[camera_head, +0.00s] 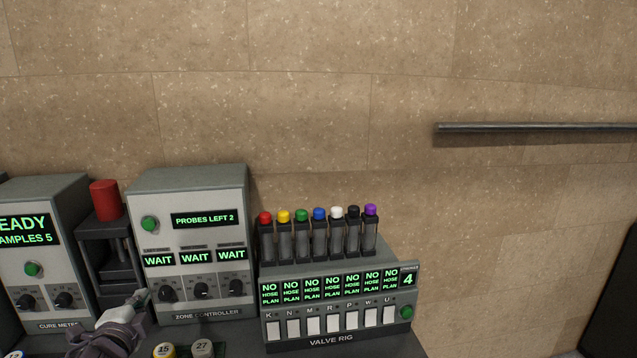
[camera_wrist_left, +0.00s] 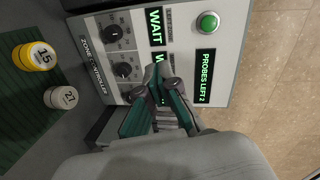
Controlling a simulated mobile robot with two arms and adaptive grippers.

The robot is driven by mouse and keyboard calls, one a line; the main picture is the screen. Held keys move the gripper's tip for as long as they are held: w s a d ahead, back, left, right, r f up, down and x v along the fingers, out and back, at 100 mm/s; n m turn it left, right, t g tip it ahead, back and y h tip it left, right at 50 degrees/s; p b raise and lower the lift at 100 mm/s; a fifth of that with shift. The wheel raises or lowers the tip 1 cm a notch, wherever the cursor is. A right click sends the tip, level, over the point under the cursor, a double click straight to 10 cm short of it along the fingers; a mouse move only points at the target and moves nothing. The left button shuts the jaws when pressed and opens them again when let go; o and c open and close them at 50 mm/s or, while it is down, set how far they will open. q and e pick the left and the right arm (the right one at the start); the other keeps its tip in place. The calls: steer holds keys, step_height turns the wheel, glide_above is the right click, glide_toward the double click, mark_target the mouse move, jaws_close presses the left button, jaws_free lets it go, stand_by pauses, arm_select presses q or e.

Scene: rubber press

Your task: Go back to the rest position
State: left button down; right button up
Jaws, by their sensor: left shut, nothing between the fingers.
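My left gripper (camera_head: 141,297) is low at the left in the head view, in front of the zone controller (camera_head: 190,243). In the left wrist view the left gripper (camera_wrist_left: 158,72) is shut with nothing between its fingertips. Its tips overlap the zone controller's front panel (camera_wrist_left: 190,22); I cannot tell whether they touch it. The controller shows "PROBES LEFT 2" and several "WAIT" displays. My right gripper is not in view.
The cure meter (camera_head: 62,310) stands at left, beside a dark press stand with a red cylinder (camera_head: 105,200). The valve rig (camera_head: 338,308) with coloured-cap vials stands at right. Yellow weight 15 (camera_wrist_left: 36,55) and grey weight 27 (camera_wrist_left: 61,98) sit close by. A wall rail (camera_head: 535,127) is at right.

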arm_select(q)
steer(key=s+d+f+n+g+h, duration=0.1)
steer(key=s+d+f+n+g, duration=0.55)
steer(key=s+f, duration=0.7)
steer(key=s+d+f+n+g+h, duration=0.2)
steer(key=s+d+f+g, duration=0.15)
steer(key=s+d, duration=0.45)
steer(key=s+d+f+n+g+h, duration=0.1)
steer(key=s+d+f+n+g, duration=0.25)
steer(key=s, duration=0.75)
step_height(320, 180, down, 30)
steer(key=s+m+b, duration=0.1)
steer(key=s+b, duration=0.1)
steer(key=s+a+f+g+b, duration=0.1)
steer(key=s+a+f+b, duration=0.1)
steer(key=s+f, duration=1.4)
steer(key=shift+s+a+f, duration=0.15)
steer(key=shift+a+f, duration=0.3)
steer(key=shift+f, duration=0.45)
